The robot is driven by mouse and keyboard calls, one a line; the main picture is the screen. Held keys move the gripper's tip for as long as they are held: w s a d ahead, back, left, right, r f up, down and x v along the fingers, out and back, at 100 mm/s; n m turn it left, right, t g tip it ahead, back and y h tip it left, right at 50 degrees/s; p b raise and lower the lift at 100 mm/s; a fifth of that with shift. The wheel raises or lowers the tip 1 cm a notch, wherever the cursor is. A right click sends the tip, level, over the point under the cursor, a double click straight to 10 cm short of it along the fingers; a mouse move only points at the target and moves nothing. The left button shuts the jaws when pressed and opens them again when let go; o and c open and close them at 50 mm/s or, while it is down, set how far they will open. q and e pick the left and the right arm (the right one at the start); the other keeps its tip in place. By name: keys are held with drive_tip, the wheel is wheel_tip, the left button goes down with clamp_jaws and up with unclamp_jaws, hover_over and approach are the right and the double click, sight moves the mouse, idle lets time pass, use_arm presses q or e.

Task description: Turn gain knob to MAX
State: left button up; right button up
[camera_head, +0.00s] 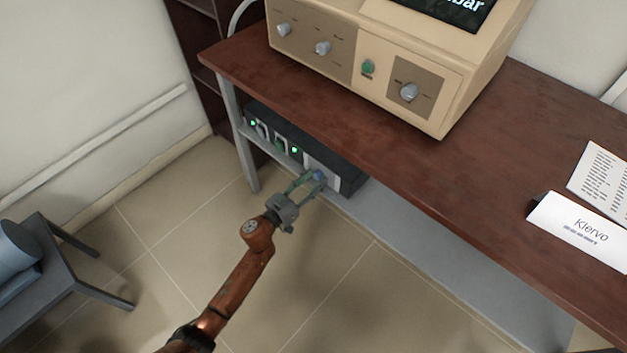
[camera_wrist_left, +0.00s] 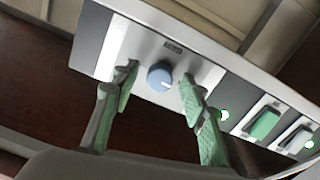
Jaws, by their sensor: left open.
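The gain knob is a round blue knob (camera_wrist_left: 160,76) with a white mark, on the pale front panel of a dark device under the table; a label with unreadable small text is beside it. In the head view the knob (camera_head: 319,175) is partly hidden by my left gripper (camera_head: 308,183). In the left wrist view my left gripper (camera_wrist_left: 158,88) is open, with one green-padded finger on each side of the knob. I cannot tell whether the fingers touch it. The white mark points toward the right finger. My right gripper is not in view.
The device (camera_head: 350,178) sits on a grey shelf (camera_head: 420,235) under the brown tabletop (camera_head: 470,180). Rocker switches (camera_wrist_left: 265,122) and green lights are along its panel. A beige instrument (camera_head: 455,85) stands on the table. A grey chair (camera_head: 70,262) is at the lower left.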

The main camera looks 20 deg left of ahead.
use_arm(q)
drive_tip(key=shift+c, duration=0.5)
clamp_jaws()
